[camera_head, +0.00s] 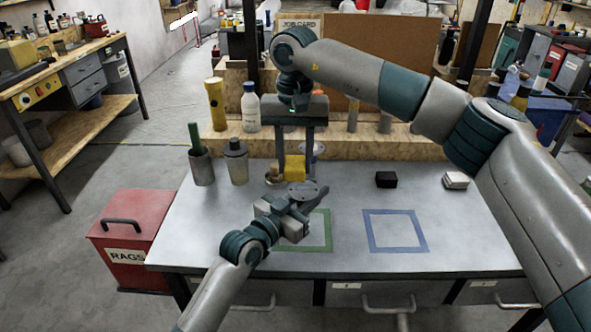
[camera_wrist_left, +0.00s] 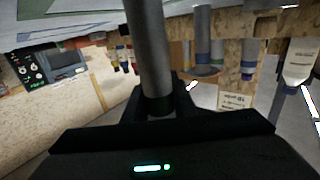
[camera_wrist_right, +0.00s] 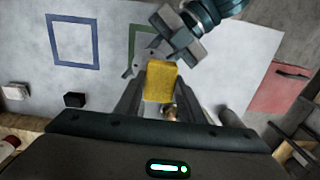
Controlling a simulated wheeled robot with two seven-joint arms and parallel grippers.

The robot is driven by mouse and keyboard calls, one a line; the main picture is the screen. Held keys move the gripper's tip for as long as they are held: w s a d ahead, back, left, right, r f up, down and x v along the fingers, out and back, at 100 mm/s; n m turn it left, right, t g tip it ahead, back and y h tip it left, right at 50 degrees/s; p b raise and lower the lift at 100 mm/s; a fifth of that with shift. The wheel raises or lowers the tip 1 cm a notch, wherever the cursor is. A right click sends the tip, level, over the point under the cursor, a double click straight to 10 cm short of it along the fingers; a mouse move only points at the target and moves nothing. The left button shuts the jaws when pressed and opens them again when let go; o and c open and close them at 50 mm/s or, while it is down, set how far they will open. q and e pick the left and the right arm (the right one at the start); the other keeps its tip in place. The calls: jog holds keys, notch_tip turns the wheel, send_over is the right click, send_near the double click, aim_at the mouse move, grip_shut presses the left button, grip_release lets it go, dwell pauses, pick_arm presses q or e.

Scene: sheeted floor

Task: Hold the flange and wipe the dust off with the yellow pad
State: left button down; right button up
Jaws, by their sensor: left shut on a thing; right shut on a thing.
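The grey metal flange (camera_head: 302,190) is held above the table by my left gripper (camera_head: 300,203), near the green square. In the left wrist view a grey cylindrical part (camera_wrist_left: 148,50) stands between its fingers. My right gripper (camera_head: 295,160) comes down from above, shut on the yellow pad (camera_head: 294,168). The pad also shows between the fingers in the right wrist view (camera_wrist_right: 160,82). The pad is close to the flange, at its far side; I cannot tell whether they touch. Dust on the flange is too small to make out.
The grey table (camera_head: 350,205) has a green square (camera_head: 318,246) and a blue square (camera_head: 395,231) outlined on it. A black block (camera_head: 386,180) and a white block (camera_head: 455,180) lie at the right. Several containers stand at the left, and a red rags bin (camera_head: 135,225) stands beside the table.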

jog(key=shift+r, duration=1.75)
pick_arm(q)
jog(key=c, duration=1.4)
grip_release()
jog(key=shift+s, duration=0.1)
jog(key=v, duration=1.2)
jog(key=shift+a, duration=0.1)
pick_arm(e)
jog(key=shift+f, duration=0.1)
